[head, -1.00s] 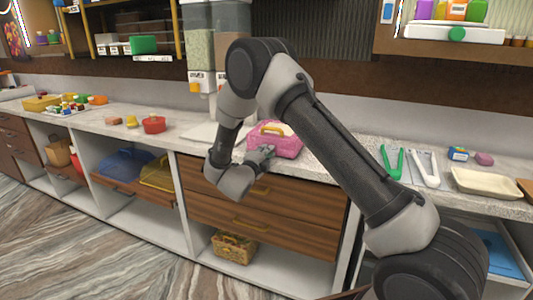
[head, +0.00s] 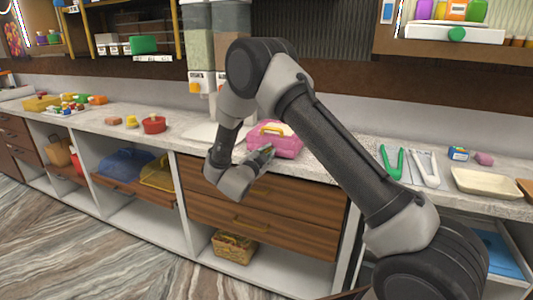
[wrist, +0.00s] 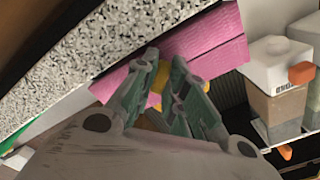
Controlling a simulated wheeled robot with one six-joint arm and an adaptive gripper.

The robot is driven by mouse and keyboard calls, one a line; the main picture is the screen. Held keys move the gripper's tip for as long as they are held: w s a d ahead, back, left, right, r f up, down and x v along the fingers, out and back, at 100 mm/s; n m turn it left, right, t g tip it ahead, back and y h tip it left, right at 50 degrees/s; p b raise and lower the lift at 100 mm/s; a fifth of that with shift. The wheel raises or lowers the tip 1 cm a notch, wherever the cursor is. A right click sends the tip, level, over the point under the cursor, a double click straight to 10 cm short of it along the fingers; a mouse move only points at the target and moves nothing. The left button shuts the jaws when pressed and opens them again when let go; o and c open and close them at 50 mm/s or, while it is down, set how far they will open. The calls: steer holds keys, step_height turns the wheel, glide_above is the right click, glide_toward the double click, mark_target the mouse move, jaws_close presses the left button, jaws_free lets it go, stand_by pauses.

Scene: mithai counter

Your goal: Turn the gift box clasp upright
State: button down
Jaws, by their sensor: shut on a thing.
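The gift box (head: 283,142) is pink with a pale top and stands near the front edge of the counter. It also shows in the wrist view (wrist: 205,45) as a ribbed pink wall. A yellow clasp (wrist: 160,82) shows between my fingers in the wrist view. My gripper (wrist: 164,66) is shut on the clasp at the box's front; in the head view the gripper (head: 266,150) reaches the box's front. The fingers hide most of the clasp, so I cannot tell its exact angle.
Green tongs (head: 391,162) and white tongs (head: 424,168) lie right of the box, with a cream tray (head: 487,183) beyond. A red pot (head: 154,125) stands to the left. Dispensers (head: 197,60) rise behind. Wooden drawers (head: 265,205) are below the counter.

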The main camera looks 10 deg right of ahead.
steer(key=n, duration=0.4)
steer(key=shift+n, duration=0.3)
steer(key=n, duration=0.4)
steer(key=shift+f+n, duration=0.1)
steer(key=shift+n, duration=0.2)
steer(key=c, duration=1.7)
jaws_free()
steer(key=v, duration=1.2)
